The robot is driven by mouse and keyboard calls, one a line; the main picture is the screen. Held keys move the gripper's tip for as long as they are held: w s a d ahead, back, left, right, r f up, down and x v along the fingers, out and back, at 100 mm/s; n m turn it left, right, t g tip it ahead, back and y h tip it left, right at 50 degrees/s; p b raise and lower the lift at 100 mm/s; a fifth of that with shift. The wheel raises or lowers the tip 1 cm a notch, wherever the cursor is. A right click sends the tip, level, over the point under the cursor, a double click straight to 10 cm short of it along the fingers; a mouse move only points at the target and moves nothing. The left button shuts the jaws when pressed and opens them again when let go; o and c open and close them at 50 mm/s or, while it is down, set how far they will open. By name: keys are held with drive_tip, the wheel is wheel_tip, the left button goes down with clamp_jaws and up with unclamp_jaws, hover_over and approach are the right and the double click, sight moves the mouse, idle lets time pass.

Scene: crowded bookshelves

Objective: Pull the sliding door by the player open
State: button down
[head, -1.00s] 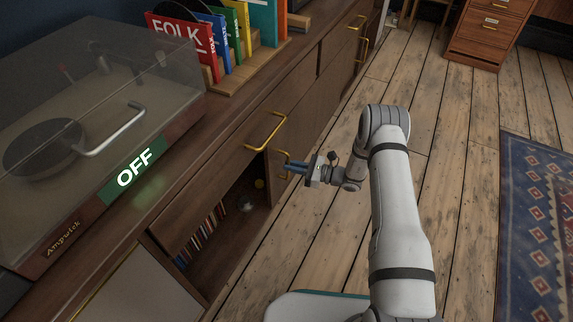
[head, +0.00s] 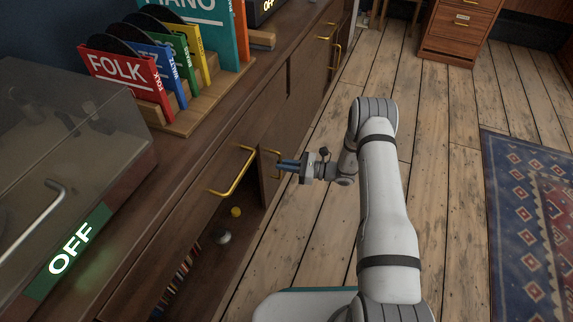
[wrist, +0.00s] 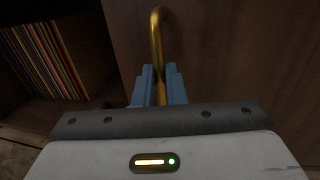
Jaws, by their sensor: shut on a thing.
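The sliding door (head: 268,178) is a dark wooden panel low in the cabinet front, with a brass handle (wrist: 157,35). My gripper (head: 285,165) is shut on this handle, and in the wrist view its blue fingers (wrist: 158,88) sit on both sides of the bar. The door is partly open: a dark compartment (head: 225,222) shows to its left, and a row of records (wrist: 45,62) stands in it. The player (head: 75,150), under a clear lid with a green OFF sign (head: 68,254), is on the cabinet top at the left, partly out of view.
A drawer with a brass handle (head: 235,173) sits above the compartment. A yellow ball (head: 236,212) and a pale round thing (head: 223,237) lie inside. Records in a wooden rack (head: 180,118) stand on top. Wooden floor (head: 440,140) is clear beside a blue rug (head: 530,210).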

drive_tip(key=shift+f, duration=0.1)
drive_tip(key=c, duration=1.5)
unclamp_jaws()
drive_tip(key=s+d+p, duration=0.1)
drive_tip(key=d+p, duration=0.1)
drive_tip(key=d, duration=0.5)
drive_tip(key=shift+s+d, duration=0.2)
drive_tip(key=shift+d, duration=0.15)
